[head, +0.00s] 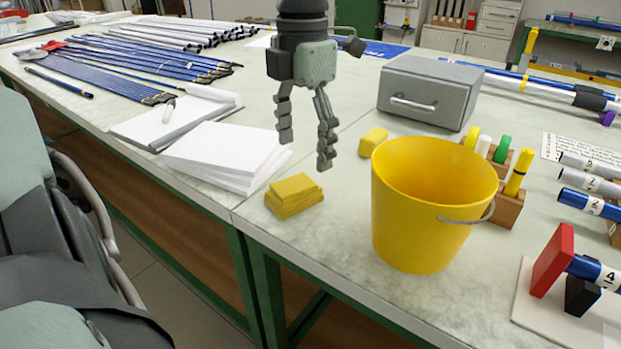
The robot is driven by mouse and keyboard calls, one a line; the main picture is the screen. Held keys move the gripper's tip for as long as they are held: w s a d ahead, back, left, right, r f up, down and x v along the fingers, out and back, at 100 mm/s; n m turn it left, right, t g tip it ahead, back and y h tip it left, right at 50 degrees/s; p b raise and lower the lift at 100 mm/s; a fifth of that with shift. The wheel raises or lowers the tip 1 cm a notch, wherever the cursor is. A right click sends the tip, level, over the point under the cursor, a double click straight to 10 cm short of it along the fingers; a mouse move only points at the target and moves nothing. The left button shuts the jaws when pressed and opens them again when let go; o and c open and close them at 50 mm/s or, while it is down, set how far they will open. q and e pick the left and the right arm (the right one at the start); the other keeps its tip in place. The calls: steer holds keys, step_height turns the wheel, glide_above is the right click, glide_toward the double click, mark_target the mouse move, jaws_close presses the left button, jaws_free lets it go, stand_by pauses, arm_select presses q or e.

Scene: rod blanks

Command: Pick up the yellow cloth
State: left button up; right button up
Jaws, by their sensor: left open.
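The yellow cloth (294,196) lies folded in a small stack on the pale worktop, close to its front edge, between a stack of white paper and a yellow bucket. My left gripper (305,148) hangs with its fingers pointing down and spread apart, with nothing between them. In the picture its fingertips are above the cloth and slightly to the right, apart from it. The cloth is in full view. My right gripper is not in view.
The yellow bucket (412,220) stands right of the cloth, with a small yellow block (373,141) behind it. White paper stacks (227,157) lie to the left. A grey box (430,91) stands behind. Labelled rods (590,207) are at the right.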

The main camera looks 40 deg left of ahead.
mark_target(300, 181)
arm_select(q)
steer(key=f, duration=0.4)
steer(key=s+f, duration=0.1)
steer(key=f, duration=0.1)
steer(key=shift+s+f, duration=0.1)
steer(key=shift+f, duration=0.3)
steer(key=shift+c, duration=0.7)
steer(key=c, duration=1.1)
steer(key=shift+r, duration=0.3)
step_height(300, 181, up, 10)
steer(key=shift+f, duration=0.25)
steer(key=o, duration=0.6)
steer(key=shift+c, duration=0.2)
steer(key=c, duration=0.4)
steer(key=shift+f, duration=0.1)
steer(key=shift+c, duration=0.2)
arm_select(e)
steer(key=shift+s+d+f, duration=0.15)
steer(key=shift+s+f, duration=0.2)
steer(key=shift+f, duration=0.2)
